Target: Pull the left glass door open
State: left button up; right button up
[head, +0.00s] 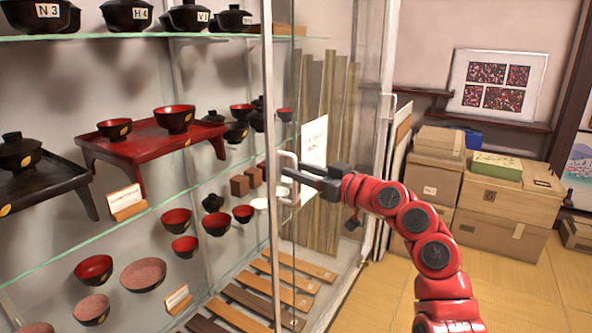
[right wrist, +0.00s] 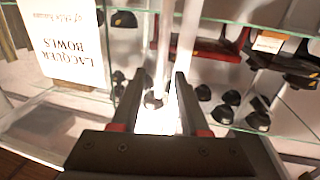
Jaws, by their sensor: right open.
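The glass cabinet door has a pale metal edge post (head: 268,130) in the head view, with a light upright pull handle (head: 289,158) on it. I cannot tell whether the door stands slightly ajar. My right gripper (head: 290,174) is at the handle, reaching in from the right. In the right wrist view its two open fingers (right wrist: 156,88) point at the door, and a pale upright bar (right wrist: 163,45) shows between them, apparently the handle. I cannot tell whether either finger touches it. My left gripper is not in view.
Glass shelves behind the door hold lacquer bowls (head: 175,220), a red tray table (head: 150,140) and a black one (head: 40,178). Another cabinet post with a handle (head: 394,105) stands right of my gripper. Cardboard boxes (head: 500,205) sit at the right; the floor before them is clear.

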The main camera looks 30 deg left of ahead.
jog(key=v, duration=1.5)
jog(key=shift+d+p, duration=0.3)
jog(key=shift+d, duration=0.1)
